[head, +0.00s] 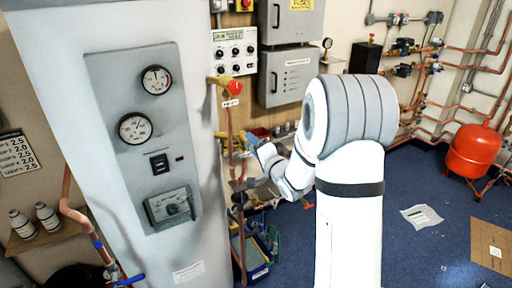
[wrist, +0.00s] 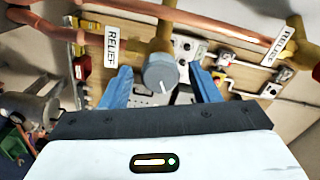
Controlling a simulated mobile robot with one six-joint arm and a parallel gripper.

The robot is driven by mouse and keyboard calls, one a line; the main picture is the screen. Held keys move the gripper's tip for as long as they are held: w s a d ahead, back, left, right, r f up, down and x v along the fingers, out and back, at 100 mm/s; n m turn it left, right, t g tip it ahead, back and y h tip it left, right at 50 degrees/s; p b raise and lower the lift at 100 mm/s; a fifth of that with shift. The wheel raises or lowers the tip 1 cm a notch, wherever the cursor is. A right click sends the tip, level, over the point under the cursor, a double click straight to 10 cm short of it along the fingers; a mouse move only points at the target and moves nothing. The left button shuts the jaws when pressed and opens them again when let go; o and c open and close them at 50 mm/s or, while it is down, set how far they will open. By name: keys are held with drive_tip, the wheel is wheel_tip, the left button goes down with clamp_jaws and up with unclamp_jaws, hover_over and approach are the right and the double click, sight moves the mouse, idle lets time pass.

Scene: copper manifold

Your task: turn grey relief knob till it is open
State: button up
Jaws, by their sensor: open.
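The grey relief knob (wrist: 160,73) shows in the wrist view, round with a pale pointer line on its face, on a brass valve body (wrist: 152,42). A white RELIEF label (wrist: 111,46) hangs to its left. My gripper (wrist: 161,85) is open, with one blue finger on each side of the knob and a visible gap at both sides. In the head view my gripper (head: 254,142) is by the copper pipes right of the grey cabinet; the grey knob cannot be made out there.
In the head view, a red knob (head: 236,87) sits above my gripper, beside the tall grey cabinet (head: 100,50). A red tank (head: 470,150) stands far right.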

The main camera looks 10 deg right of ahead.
drive_tip(key=shift+s, duration=0.1)
drive_tip(key=b+v, duration=0.1)
drive_tip(key=v, duration=0.6)
drive_tip(key=shift+s+d+b, duration=0.15)
drive_tip(key=shift+s+b, duration=0.15)
drive_tip(key=shift+b, duration=0.05)
drive_tip(key=shift+r, duration=0.1)
drive_tip(key=s+a+n+g+h, duration=0.1)
drive_tip(key=s+n+g, duration=0.4)
drive_tip(key=s, duration=0.9)
drive_tip(key=s+a+f+n+g+h, duration=0.1)
drive_tip(key=s+n+g+h, duration=0.3)
drive_tip(key=s+g, duration=0.5)
drive_tip(key=s+a+n, duration=0.1)
drive_tip(key=s, duration=0.5)
drive_tip(key=shift+f+n+h, duration=0.25)
drive_tip(key=shift+n+h, duration=0.05)
drive_tip(key=shift+n, duration=0.1)
